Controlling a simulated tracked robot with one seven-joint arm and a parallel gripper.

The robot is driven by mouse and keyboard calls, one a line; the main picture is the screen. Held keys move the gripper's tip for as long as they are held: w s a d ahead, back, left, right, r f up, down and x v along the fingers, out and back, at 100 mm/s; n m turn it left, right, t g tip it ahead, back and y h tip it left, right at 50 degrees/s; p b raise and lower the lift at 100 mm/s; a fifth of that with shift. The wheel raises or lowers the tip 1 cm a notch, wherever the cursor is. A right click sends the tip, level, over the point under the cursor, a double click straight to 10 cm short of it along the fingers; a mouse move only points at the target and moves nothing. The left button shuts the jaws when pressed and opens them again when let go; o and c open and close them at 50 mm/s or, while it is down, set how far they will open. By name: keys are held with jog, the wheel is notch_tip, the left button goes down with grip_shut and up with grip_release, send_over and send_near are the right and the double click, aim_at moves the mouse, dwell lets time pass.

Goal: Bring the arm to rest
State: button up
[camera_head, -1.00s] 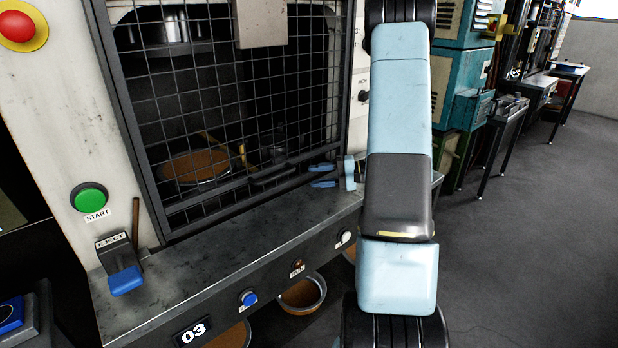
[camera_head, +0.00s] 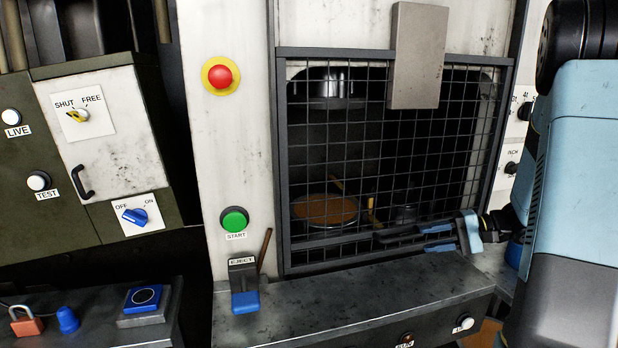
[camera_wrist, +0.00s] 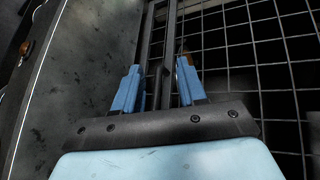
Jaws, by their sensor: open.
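My gripper (camera_head: 440,239) is at the lower right part of the mesh guard (camera_head: 385,150), in front of the guard's bottom bar. Its two blue fingers point left in the head view. In the wrist view my gripper (camera_wrist: 158,90) shows two blue fingers spread apart, with a dark bar of the guard running up between them. I cannot tell whether the fingers touch the bar. My light blue arm fills the right side of the head view and hides what lies behind it.
Behind the mesh is a round brown-filled pan (camera_head: 325,209). Left of the guard are a green START button (camera_head: 234,220), a blue EJECT lever (camera_head: 245,300) and a red stop button (camera_head: 221,77). A padlock (camera_head: 26,321) lies at lower left. The ledge (camera_head: 350,295) below the guard is mostly clear.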

jog(key=s+a+r+n+g+h, duration=0.2)
jog(key=s+a+r+h, duration=0.15)
jog(key=s, duration=0.25)
jog(key=s+a+r+n+g+h, duration=0.1)
jog(key=s+a+r+g+h, duration=0.1)
jog(key=s+a+r+h, duration=0.25)
jog(key=s+r+n+t+h, duration=0.2)
jog(key=s+r+t+h, duration=0.3)
jog(key=s, duration=0.7)
jog(key=shift+a+r+t, duration=0.2)
jog(key=shift+r+t, duration=0.2)
jog(key=shift+r, duration=0.6)
